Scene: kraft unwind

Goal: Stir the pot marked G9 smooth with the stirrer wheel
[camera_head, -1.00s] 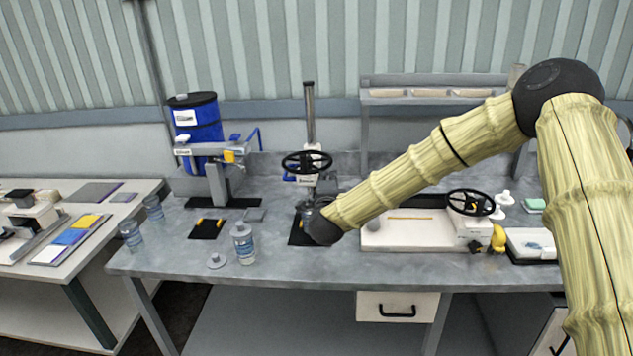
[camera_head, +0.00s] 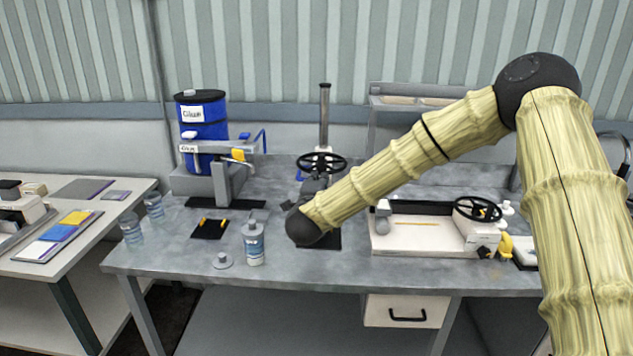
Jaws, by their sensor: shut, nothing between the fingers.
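A black handwheel (camera_head: 335,158) sits on a stand with a tall grey post (camera_head: 324,115) at the back of the grey bench; I take it for the stirrer wheel. My gripper (camera_head: 315,181) shows partly beyond my dark wrist, just below the wheel. It looks shut and empty; whether it touches the wheel I cannot tell. My wrist hides most of the stand's lower part.
A blue drum (camera_head: 203,132) on a grey stand is at back left. A white machine (camera_head: 420,240) with another black wheel (camera_head: 478,208) is at right, partly behind my arm. Clear containers (camera_head: 132,228) stand at the left edge.

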